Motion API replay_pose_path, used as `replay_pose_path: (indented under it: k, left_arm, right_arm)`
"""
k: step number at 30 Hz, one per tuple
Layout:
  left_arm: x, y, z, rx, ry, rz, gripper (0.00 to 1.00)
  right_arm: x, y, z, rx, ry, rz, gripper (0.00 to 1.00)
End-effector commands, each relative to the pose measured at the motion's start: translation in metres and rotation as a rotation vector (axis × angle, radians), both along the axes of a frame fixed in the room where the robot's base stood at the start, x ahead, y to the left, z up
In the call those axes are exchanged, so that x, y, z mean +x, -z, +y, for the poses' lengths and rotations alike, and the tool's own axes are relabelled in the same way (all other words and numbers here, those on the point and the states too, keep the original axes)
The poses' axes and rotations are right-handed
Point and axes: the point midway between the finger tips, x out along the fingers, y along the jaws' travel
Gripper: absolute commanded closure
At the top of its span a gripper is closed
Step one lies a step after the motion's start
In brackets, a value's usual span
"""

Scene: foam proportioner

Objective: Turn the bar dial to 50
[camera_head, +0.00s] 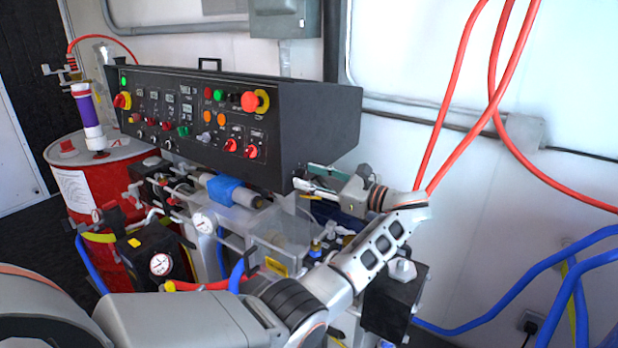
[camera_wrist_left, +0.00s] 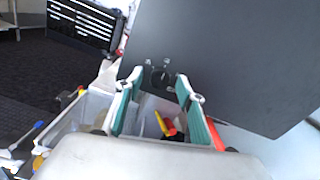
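The black control panel (camera_head: 215,112) carries several knobs, buttons and dials. Its labels are too small to read, so I cannot tell which one is the bar dial. My left gripper (camera_head: 304,177) is just below the panel's lower right corner, pointing left and off the panel's front face. In the left wrist view, the gripper's (camera_wrist_left: 158,84) teal-padded fingers are apart. My right gripper is in neither view.
White-faced gauges (camera_head: 204,222) (camera_head: 160,264), a blue-wrapped pipe (camera_head: 226,191) and clear boxes crowd the space under the panel. A red drum (camera_head: 88,175) stands at left. Red hoses (camera_head: 455,95) hang at right, and blue hoses (camera_head: 500,315) run below. The white wall behind is mostly clear.

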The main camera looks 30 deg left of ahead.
Motion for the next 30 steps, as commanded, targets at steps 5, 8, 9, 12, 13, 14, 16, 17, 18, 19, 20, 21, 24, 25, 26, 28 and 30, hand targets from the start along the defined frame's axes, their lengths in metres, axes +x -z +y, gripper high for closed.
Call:
replay_pose_path:
  k: [5, 8, 9, 12, 13, 14, 16, 17, 18, 19, 20, 21, 24, 25, 26, 28, 30]
  left_arm:
    - [0.0, 0.0, 0.0, 0.0, 0.0, -0.001, 0.62]
    - [0.0, 0.0, 0.0, 0.0, 0.0, -0.001, 0.77]
    - [0.0, 0.0, 0.0, 0.0, 0.0, 0.0, 0.88]
    - [0.0, 0.0, 0.0, 0.0, 0.0, 0.0, 1.0]
    - [0.0, 0.0, 0.0, 0.0, 0.0, 0.0, 1.0]
    - [0.0, 0.0, 0.0, 0.0, 0.0, 0.0, 1.0]
    - [0.0, 0.0, 0.0, 0.0, 0.0, 0.001, 1.0]
    - [0.0, -0.001, 0.0, 0.0, 0.0, 0.003, 1.0]
    - [0.0, -0.001, 0.0, 0.001, 0.0, 0.007, 1.0]
    - [0.0, -0.001, 0.0, 0.001, 0.0, 0.011, 1.0]
    - [0.0, -0.001, 0.0, 0.001, 0.0, 0.017, 1.0]
    - [0.0, -0.002, 0.0, 0.002, 0.0, 0.027, 1.0]
    - [0.0, -0.003, 0.0, 0.005, 0.0, 0.063, 1.0]
    - [0.0, -0.004, 0.0, 0.006, 0.0, 0.078, 1.0]
    - [0.0, -0.004, 0.0, 0.007, 0.0, 0.095, 1.0]
    - [0.0, -0.005, 0.0, 0.011, 0.0, 0.141, 1.0]
    - [0.0, -0.005, 0.0, 0.014, 0.0, 0.193, 1.0]
  right_arm:
    - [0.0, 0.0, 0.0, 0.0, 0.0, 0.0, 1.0]
    - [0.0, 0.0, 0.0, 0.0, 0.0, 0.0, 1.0]
    - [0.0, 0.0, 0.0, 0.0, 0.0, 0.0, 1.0]
    - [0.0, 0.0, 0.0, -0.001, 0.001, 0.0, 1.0]
    - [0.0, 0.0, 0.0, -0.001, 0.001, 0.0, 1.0]
    - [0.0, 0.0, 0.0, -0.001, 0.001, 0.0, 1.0]
    - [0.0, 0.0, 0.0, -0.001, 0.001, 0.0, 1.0]
    - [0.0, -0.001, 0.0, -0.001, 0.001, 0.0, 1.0]
    - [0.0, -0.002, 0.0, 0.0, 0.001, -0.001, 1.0]
    - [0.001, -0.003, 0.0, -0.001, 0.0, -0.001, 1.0]
    - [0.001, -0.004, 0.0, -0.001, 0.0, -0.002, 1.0]
    - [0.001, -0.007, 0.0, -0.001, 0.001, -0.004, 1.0]
    - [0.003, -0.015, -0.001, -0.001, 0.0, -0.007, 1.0]
    - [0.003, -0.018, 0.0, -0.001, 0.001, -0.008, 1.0]
    - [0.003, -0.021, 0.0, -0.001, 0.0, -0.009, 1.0]
    - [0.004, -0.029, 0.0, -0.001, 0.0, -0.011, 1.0]
    - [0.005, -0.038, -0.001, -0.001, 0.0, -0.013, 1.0]
